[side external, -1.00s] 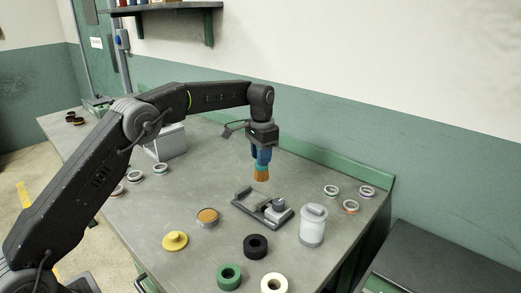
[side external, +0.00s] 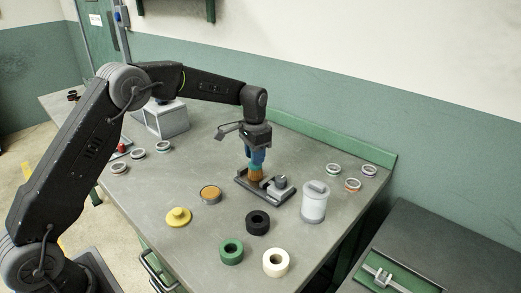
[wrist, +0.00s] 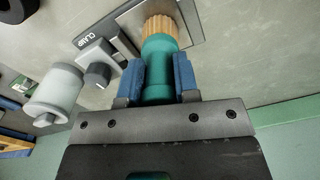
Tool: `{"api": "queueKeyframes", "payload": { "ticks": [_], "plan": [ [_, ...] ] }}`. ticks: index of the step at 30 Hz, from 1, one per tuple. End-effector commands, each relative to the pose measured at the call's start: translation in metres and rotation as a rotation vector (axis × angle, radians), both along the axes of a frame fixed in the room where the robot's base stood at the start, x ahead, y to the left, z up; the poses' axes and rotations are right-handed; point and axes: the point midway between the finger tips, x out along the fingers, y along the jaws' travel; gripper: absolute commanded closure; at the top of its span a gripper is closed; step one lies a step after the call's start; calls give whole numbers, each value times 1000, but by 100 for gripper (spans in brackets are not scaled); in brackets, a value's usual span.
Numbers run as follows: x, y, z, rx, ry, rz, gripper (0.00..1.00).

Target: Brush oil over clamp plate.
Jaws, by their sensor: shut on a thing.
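My gripper (side external: 257,158) is shut on a brush and points straight down. The brush has a teal handle (wrist: 158,75) and tan-orange bristles (side external: 256,174). The clamp plate (side external: 268,195) is a dark grey plate with a raised clamp block and knob at its right end; the wrist view shows its CLAMP label (wrist: 92,34). The bristles are down over the plate's left part, left of the clamp block, and look to be at its surface; exact contact is hard to tell. A round dish (side external: 210,194) with amber content, seemingly oil, stands left of the plate.
A white lidded jar (side external: 314,202) stands close right of the plate. Black (side external: 258,222), green (side external: 231,251) and cream (side external: 276,262) rings and a yellow knobbed piece (side external: 178,217) lie in front. Several small rings lie at right and left. A grey box (side external: 165,118) stands behind.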

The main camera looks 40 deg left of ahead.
Motion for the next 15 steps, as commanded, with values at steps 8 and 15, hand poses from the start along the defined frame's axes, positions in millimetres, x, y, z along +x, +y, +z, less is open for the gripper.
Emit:
{"api": "queueKeyframes", "payload": {
  "ticks": [8, 15],
  "plan": [
    [-27, 0, 0, 0, 3, 0, 99],
    [-32, 0, -1, 0, 1, -1, 99]
  ]
}}
